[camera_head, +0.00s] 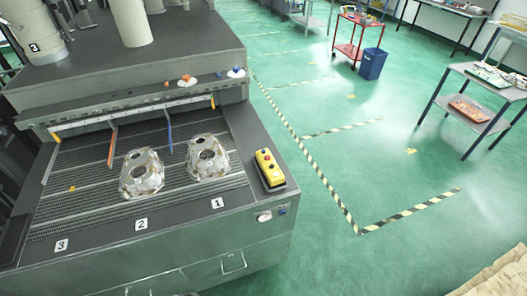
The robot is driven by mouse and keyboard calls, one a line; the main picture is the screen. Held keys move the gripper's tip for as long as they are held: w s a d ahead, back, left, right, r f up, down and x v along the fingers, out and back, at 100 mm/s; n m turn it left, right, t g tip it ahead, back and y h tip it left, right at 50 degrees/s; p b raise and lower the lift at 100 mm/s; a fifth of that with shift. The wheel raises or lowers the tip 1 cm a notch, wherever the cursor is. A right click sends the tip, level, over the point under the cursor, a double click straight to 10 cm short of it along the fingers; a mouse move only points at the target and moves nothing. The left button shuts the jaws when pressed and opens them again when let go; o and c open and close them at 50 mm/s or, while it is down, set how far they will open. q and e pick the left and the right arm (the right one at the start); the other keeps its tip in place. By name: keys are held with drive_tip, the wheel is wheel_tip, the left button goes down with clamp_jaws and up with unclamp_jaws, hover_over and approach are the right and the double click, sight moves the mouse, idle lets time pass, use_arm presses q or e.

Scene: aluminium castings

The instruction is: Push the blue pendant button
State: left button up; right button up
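Neither of my grippers is in view, and nothing touches the pendant.
Two aluminium castings (141,174) (208,157) sit on the ribbed bed (90,205) by number tags 2 and 1. A blue knob (237,71) and an orange knob (187,79) sit on the ledge behind. Green floor right is mostly clear.

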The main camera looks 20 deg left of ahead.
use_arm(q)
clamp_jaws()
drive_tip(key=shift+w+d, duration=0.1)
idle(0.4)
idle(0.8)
